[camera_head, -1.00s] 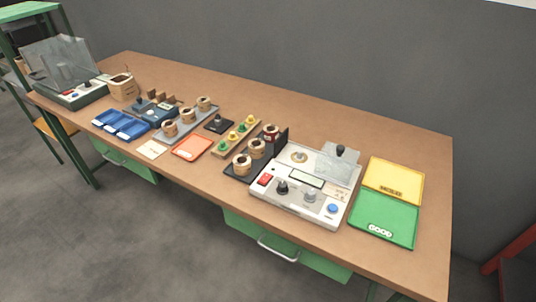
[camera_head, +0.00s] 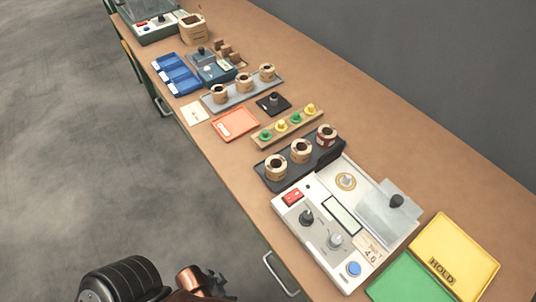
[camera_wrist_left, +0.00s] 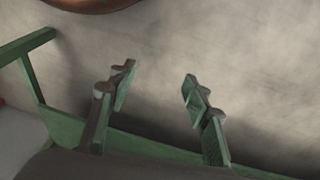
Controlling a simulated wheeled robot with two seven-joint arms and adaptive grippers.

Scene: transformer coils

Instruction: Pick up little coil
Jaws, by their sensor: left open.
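Three tan ring-shaped coils stand on a black tray (camera_head: 264,172): a near-left one (camera_head: 276,167), a middle one (camera_head: 299,151) and a far-right one (camera_head: 326,135) with a red mark. Three similar coils stand on a grey tray (camera_head: 243,103): a left one (camera_head: 220,94), a middle one (camera_head: 247,82) and a right one (camera_head: 267,72). I cannot tell which is the little coil. My left gripper (camera_head: 212,287) is low at the bottom edge, off the bench's front side. Its fingers (camera_wrist_left: 158,80) are apart and empty in the left wrist view.
A white tester (camera_head: 292,218) with a clear cover stands right of the black tray, beside yellow (camera_head: 460,240) and green (camera_head: 405,281) trays. Small green and yellow pegs sit on a wooden strip (camera_head: 262,146). Blue bins (camera_head: 175,73) stand farther away. The bench's back strip is clear.

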